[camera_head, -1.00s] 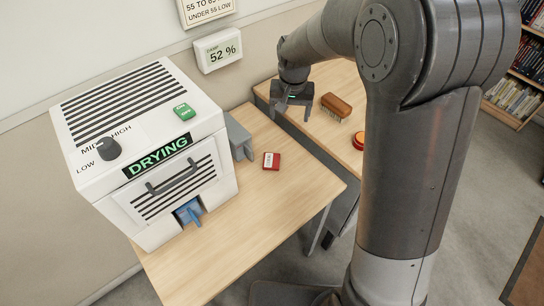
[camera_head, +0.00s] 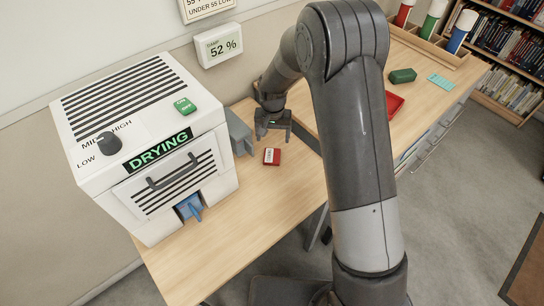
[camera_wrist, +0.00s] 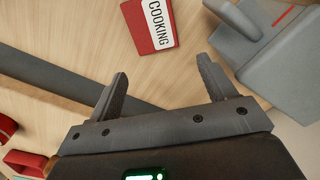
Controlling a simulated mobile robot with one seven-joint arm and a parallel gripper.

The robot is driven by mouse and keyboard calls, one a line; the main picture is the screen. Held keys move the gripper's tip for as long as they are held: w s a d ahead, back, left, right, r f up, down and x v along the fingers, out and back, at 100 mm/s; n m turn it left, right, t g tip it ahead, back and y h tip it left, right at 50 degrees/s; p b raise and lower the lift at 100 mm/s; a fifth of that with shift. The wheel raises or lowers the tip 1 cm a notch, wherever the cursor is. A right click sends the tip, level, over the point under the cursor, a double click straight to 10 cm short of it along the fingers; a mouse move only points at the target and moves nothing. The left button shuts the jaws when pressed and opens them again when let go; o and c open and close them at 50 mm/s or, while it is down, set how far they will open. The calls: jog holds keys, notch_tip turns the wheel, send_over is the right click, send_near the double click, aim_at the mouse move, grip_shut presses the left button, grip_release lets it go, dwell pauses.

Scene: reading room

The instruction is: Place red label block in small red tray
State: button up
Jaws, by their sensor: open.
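My gripper (camera_head: 274,135) is low over the table, just behind the block. In the wrist view my gripper (camera_wrist: 163,74) is open and empty, with the block beyond its fingertips and apart from them. A red tray (camera_head: 395,104) lies on the farther table, partly hidden behind my arm.
The white "DRYING" machine (camera_head: 150,150) stands left, with a blue piece (camera_head: 189,207) at its front. A grey fixture (camera_head: 238,132) sits beside it, close to my gripper. A green block (camera_head: 402,76) is on the farther table. The near table's front is clear.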

aim_at(273, 148)
jog(key=f, duration=0.4)
jog(key=shift+s+f, duration=0.25)
jog(key=shift+s, duration=0.05)
jog(key=c, duration=1.2)
jog(key=shift+o, duration=0.2)
